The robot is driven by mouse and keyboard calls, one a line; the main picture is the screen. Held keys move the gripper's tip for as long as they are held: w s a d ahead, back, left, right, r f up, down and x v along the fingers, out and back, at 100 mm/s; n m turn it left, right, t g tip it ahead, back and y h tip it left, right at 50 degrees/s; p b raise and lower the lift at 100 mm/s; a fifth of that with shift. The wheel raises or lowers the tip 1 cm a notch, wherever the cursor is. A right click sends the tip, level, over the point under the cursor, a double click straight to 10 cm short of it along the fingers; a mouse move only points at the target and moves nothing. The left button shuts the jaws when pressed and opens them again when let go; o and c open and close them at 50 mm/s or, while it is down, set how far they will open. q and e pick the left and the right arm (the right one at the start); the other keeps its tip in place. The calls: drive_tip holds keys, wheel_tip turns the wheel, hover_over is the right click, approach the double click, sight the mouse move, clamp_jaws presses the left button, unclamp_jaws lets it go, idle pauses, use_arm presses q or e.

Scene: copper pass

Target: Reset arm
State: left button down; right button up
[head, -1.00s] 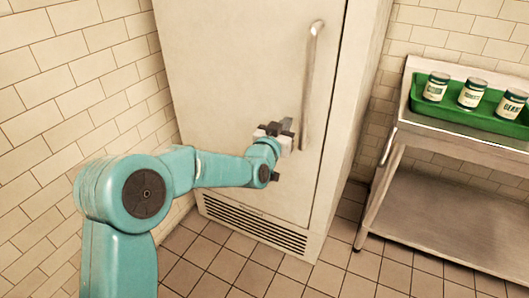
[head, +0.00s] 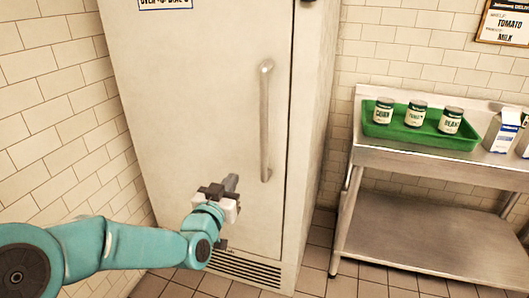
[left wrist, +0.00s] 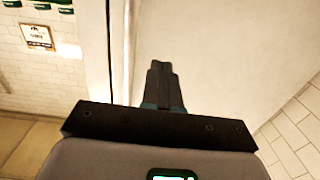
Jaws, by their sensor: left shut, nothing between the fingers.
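My left arm (head: 130,247) is teal and comes in from the left in the head view. Its gripper (head: 230,184) is in front of the lower part of a tall cream fridge door, to the left of the door's long vertical handle (head: 265,125). The gripper is shut and empty, apart from the handle. In the left wrist view the shut fingers (left wrist: 163,75) stand out against the pale door surface (left wrist: 225,45). My right gripper is in neither view.
A steel table (head: 420,165) stands at the right with a green tray (head: 400,133) holding three labelled cans. A milk carton (head: 500,132) stands beside the tray. A tiled wall (head: 45,100) lies close at the left. Tiled floor shows between fridge and table.

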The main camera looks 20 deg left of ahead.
use_arm(q)
drive_tip(key=s+d+f+g, duration=0.2)
drive_tip(key=s+f+g, duration=0.1)
drive_tip(key=f, duration=0.6)
drive_tip(key=s+d+f+g+h, duration=0.1)
drive_tip(key=s+f+g, duration=0.1)
drive_tip(key=f, duration=0.7)
drive_tip(key=s+d+f+g, duration=0.2)
drive_tip(key=s+f+g, duration=0.1)
drive_tip(key=f, duration=0.7)
drive_tip(key=s+d+f+g+h, duration=0.2)
drive_tip(key=s+d+f+g, duration=0.25)
drive_tip(key=s+f, duration=0.65)
drive_tip(key=s+d+f+n+g, duration=0.2)
drive_tip(key=s+g, duration=0.3)
drive_tip(key=s, duration=0.8)
wheel_tip(320, 180, up, 23)
drive_tip(key=p, duration=2.3)
drive_tip(key=shift+w+h, duration=0.3)
drive_tip(key=shift+w, duration=0.05)
drive_tip(key=shift+d+r, duration=0.1)
